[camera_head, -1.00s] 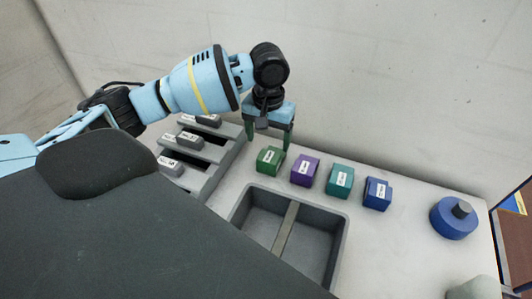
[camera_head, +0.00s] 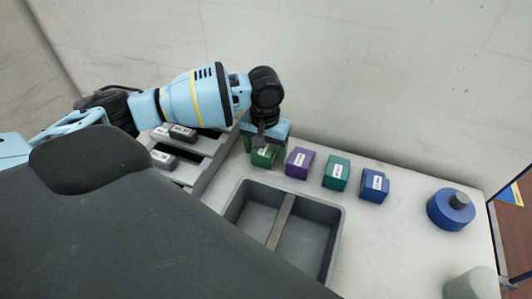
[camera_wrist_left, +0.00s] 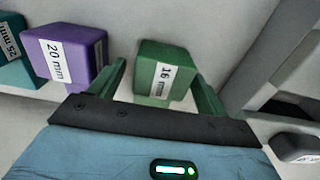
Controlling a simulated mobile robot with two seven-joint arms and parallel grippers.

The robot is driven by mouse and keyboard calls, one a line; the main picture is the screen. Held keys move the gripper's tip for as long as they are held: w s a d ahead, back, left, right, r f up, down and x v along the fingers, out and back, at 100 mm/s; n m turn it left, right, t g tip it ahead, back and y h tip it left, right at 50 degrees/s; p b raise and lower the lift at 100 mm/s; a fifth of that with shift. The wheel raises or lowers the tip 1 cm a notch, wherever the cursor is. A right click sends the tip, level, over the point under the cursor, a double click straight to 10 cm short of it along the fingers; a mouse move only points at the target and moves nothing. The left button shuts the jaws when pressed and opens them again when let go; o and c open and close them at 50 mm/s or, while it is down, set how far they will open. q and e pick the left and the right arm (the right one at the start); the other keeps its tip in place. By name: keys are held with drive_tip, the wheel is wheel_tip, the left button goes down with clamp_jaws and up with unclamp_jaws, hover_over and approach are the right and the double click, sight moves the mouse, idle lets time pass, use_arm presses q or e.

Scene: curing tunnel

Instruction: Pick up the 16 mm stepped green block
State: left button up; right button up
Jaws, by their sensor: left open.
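The green block (camera_head: 263,156) stands on the light table at the left end of a row of coloured blocks. In the left wrist view the green block (camera_wrist_left: 162,74) carries a white label reading 16 mm. My left gripper (camera_head: 265,152) is lowered over it, and its body hides part of the block in the head view. In the left wrist view my left gripper (camera_wrist_left: 163,82) is open, with one green finger on each side of the block. I cannot tell whether either finger touches it. My right gripper is not in view.
A purple block (camera_head: 299,163) labelled 20 mm, a teal block (camera_head: 337,173) and a blue block (camera_head: 374,186) stand to the right. A grey two-part tray (camera_head: 338,225) lies in front. A grey slotted rack (camera_head: 207,165) is at left. A blue round object (camera_head: 450,210) stands far right.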

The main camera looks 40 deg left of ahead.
use_arm(q)
drive_tip(key=shift+f, duration=0.3)
drive_tip(key=shift+c, duration=0.3)
drive_tip(key=c, duration=1)
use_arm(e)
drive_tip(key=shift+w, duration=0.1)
use_arm(q)
drive_tip(key=shift+c, duration=0.2)
